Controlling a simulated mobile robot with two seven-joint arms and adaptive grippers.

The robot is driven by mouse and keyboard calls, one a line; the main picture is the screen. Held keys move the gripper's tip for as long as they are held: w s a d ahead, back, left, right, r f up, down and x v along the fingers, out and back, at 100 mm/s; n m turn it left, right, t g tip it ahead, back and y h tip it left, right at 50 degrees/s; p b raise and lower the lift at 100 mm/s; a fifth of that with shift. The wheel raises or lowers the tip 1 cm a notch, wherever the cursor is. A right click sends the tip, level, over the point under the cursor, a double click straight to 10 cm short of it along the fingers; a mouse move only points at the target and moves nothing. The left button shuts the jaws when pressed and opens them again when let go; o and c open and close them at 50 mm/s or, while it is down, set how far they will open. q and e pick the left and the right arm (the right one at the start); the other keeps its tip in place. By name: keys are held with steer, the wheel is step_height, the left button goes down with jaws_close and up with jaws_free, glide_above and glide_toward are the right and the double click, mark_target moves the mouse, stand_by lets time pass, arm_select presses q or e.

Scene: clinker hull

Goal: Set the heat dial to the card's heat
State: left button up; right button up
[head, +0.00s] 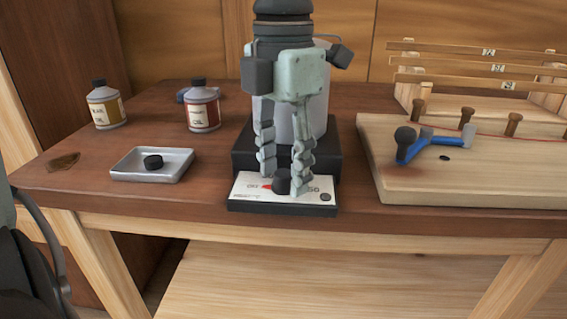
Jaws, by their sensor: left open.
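The heat dial (282,183) is a black round knob on a white panel (240,190) at the front of a dark base. The panel has small print, a red mark (266,187) left of the knob and what looks like "50" (313,190) to the right. My left gripper (284,180) points down over the panel with its fingers open, one on each side of the knob. I cannot tell whether they touch it. The knob's pointer cannot be made out. I cannot make out a heat card. My right gripper is not in view.
A grey cylinder (315,112) stands behind my gripper. A blue-handled tool (430,141) lies on a pale board (400,182) at right, before a wooden rack (480,72).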

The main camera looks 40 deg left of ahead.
arm_select(q)
steer(key=shift+c, duration=0.4)
jaws_close()
